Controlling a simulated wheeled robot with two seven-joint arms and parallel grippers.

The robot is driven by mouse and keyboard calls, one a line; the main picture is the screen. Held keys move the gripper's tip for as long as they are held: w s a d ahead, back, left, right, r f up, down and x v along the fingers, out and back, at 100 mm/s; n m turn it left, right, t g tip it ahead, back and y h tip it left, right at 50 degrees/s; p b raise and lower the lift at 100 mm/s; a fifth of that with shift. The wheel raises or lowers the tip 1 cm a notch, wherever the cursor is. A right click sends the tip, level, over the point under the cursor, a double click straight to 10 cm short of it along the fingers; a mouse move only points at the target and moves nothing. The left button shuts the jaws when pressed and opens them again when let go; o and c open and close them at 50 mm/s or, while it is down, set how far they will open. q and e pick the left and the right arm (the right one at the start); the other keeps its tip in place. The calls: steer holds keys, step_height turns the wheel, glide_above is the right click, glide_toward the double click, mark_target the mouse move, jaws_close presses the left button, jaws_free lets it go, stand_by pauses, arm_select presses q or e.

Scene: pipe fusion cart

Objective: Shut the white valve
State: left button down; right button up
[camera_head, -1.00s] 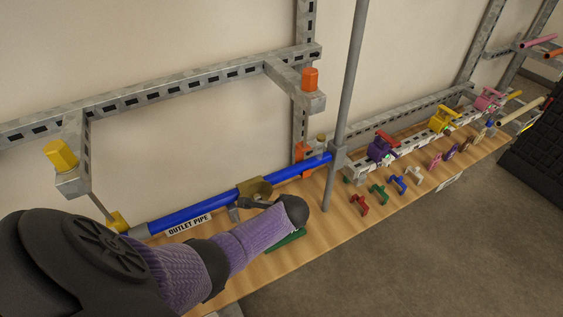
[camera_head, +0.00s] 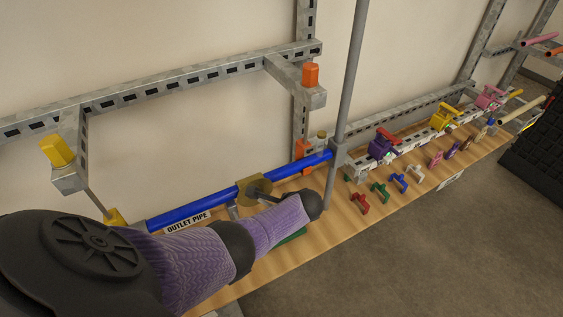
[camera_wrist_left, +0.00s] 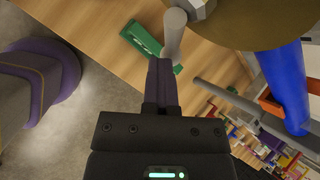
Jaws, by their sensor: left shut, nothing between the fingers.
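The white valve's handle (camera_wrist_left: 174,35) shows in the left wrist view as a pale, whitish-grey lever hanging beside the brass-coloured round body. In the head view the brass body (camera_head: 251,187) sits on the blue pipe (camera_head: 294,171), and a pale piece (camera_head: 233,211) shows under it. My left gripper (camera_wrist_left: 160,65) is shut and empty. Its fingertips are right at the lever's lower end; I cannot tell whether they touch. In the head view my left gripper (camera_head: 262,195) is a dark shape at the brass body, partly hidden by my forearm. My right gripper is not in view.
A green piece (camera_wrist_left: 140,40) lies on the wooden board (camera_head: 275,265) near the lever. A grey upright pole (camera_head: 344,90) stands to the right. Coloured valves and small handles line the board beyond it. A yellow block (camera_head: 57,151) is on the rail at left.

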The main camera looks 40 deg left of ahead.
arm_select(q)
steer(key=shift+s+a+f+m+g+y+b, duration=0.2)
steer(key=shift+s+g+y+b, duration=0.15)
steer(key=shift+g, duration=0.2)
steer(key=shift+s+a+f+m+g+y+b, duration=0.1)
steer(key=shift+m+g+y+b, duration=0.15)
steer(key=shift+g+b, duration=0.25)
steer(key=shift+r, duration=0.1)
